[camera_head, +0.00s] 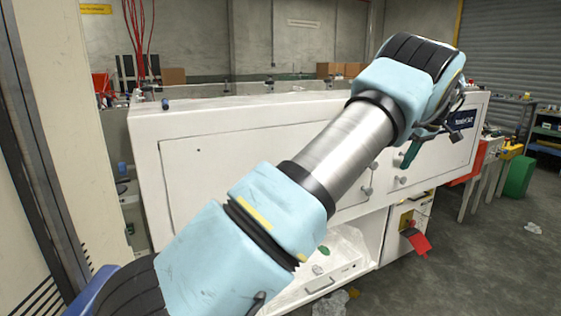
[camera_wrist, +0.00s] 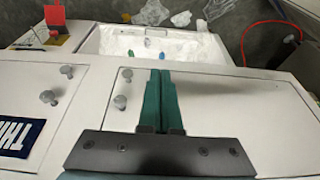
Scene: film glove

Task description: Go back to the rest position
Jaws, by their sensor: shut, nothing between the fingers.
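My gripper (camera_wrist: 161,76) shows in the wrist view with its two green fingers side by side, shut and empty. It is over the front of the white cabinet (camera_wrist: 240,115), which has grey knobs (camera_wrist: 120,101). In the head view my arm crosses the picture from lower left to upper right. A green finger of my gripper (camera_head: 411,154) shows below the wrist there, in front of the white cabinet (camera_head: 190,165). The rest of the gripper is hidden by the wrist.
A white tray-like compartment (camera_wrist: 90,45) holds small blue and green items. A red tag (camera_head: 418,243) hangs at the cabinet's lower right. Clear plastic scraps (camera_wrist: 152,13) lie on the floor. Free floor (camera_head: 475,265) opens at the right, near a green bin (camera_head: 519,176).

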